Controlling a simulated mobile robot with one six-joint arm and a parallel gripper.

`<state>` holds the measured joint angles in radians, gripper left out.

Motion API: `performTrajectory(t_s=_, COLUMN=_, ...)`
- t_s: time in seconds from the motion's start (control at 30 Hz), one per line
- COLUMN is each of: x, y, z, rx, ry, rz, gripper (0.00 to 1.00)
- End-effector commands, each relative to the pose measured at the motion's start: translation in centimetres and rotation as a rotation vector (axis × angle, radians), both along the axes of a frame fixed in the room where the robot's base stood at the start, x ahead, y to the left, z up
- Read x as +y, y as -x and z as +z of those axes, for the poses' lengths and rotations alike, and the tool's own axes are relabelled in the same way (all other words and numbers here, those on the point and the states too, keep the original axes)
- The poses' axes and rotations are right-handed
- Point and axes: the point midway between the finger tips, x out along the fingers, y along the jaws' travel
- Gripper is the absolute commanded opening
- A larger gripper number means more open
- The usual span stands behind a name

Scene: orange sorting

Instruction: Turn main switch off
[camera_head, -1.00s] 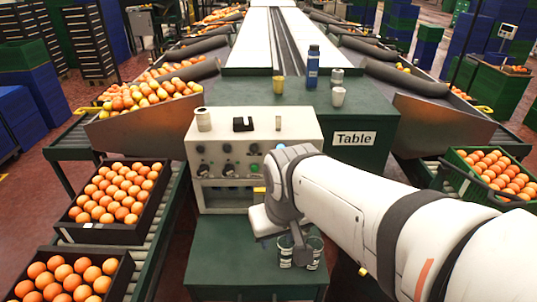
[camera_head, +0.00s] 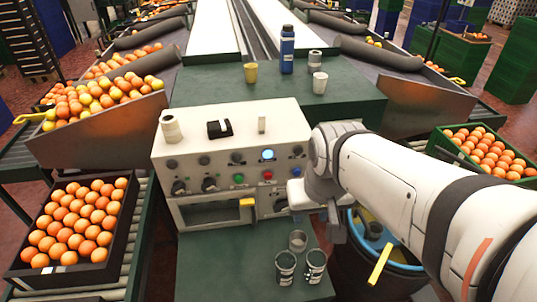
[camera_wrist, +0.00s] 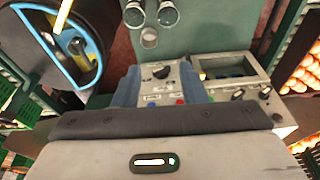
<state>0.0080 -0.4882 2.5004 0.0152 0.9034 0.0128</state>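The off-white control box (camera_head: 290,120) stands on a green stand. Its front has a lit blue lamp (camera_head: 268,155), a green button (camera_head: 239,178), a red button (camera_head: 267,175) and several dark rotary knobs (camera_head: 209,184). My gripper (camera_wrist: 160,86) is at the right end of this front. In the wrist view its two blue-grey fingers are apart, with a dark rotary knob (camera_wrist: 159,72) showing in the gap just beyond them. The labels are too small to read, so I cannot tell which knob is the main switch. In the head view my arm hides the box's right end.
Three glasses (camera_head: 298,240) stand on the low green shelf. A round bin (camera_head: 345,265) with a blue rim is to its right. A bottle (camera_head: 287,50) and cups are on the table behind. Orange crates (camera_head: 112,235) flank both sides.

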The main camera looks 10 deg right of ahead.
Motion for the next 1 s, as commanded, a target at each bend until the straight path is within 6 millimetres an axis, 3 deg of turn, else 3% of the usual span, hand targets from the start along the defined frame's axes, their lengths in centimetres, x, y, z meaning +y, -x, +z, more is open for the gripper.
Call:
performTrajectory(t_s=0.17, x=-0.2, y=-0.5, z=-5.0, rx=0.150, ry=-0.195, rz=-0.298, gripper=0.38)
performTrajectory(t_s=0.37, x=2.5, y=-3.1, z=-12.4, rx=0.508, ry=-0.578, rz=-1.009, gripper=0.38)
performTrajectory(t_s=0.57, x=2.6, y=-8.9, z=-18.5, rx=0.945, ry=-0.935, rz=-1.750, gripper=0.38)
performTrajectory(t_s=0.77, x=-1.7, y=-15.5, z=-24.5, rx=1.430, ry=-1.255, rz=-2.360, gripper=0.38)
performTrajectory(t_s=0.8, x=-2.8, y=-16.4, z=-25.5, rx=-1.498, ry=1.292, rz=2.413, gripper=0.38)
performTrajectory(t_s=1.0, x=-7.2, y=-19.3, z=-29.2, rx=-1.384, ry=1.129, rz=2.020, gripper=0.38)
